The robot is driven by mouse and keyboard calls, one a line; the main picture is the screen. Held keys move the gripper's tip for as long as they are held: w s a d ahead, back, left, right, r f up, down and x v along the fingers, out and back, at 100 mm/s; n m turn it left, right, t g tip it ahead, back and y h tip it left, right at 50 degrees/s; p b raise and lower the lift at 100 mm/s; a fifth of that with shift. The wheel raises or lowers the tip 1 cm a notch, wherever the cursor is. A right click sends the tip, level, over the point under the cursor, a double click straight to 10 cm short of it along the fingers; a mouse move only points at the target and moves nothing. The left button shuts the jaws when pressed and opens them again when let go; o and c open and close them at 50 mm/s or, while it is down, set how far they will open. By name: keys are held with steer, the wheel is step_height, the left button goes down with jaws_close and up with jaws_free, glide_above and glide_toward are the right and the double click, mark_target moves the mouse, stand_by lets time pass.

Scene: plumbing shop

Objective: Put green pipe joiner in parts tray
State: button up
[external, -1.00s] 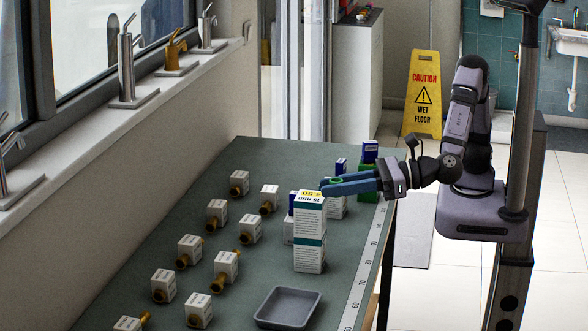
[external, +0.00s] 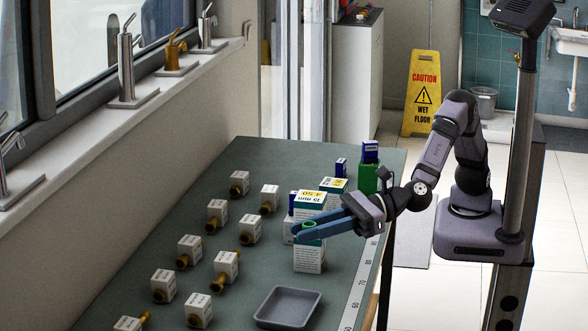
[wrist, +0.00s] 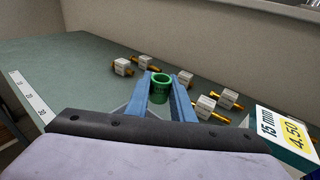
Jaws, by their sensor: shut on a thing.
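The green pipe joiner (external: 309,226) is a short green ring held between the blue fingers of my gripper (external: 306,230). In the wrist view the joiner (wrist: 160,88) sits upright between the two fingertips (wrist: 161,92). In the external view my gripper is in front of the tall white box, held above the table. The parts tray (external: 288,308) is a shallow grey tray at the table's front, below and nearer the camera than my gripper. In the wrist view a grey patch behind the fingers is mostly hidden.
A tall white price box (external: 309,256) stands close by my gripper, with more boxes behind it. A green box (external: 368,179) stands at the back right. Several white boxes with brass fittings (external: 226,266) fill the table's left. A ruler strip (external: 361,282) runs along the right edge.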

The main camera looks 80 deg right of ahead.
mark_target(311, 301)
steer(key=shift+f+p, duration=0.3)
steer(key=shift+f, duration=6.2)
steer(key=shift+f, duration=0.15)
steer(key=o, duration=1)
steer(key=shift+r, duration=0.2)
steer(key=shift+s+d, duration=0.1)
steer(key=shift+s, duration=0.2)
steer(key=b+v, duration=0.1)
steer(key=v, duration=1)
steer(key=shift+s+d+b, duration=0.15)
steer(key=shift+b, duration=0.25)
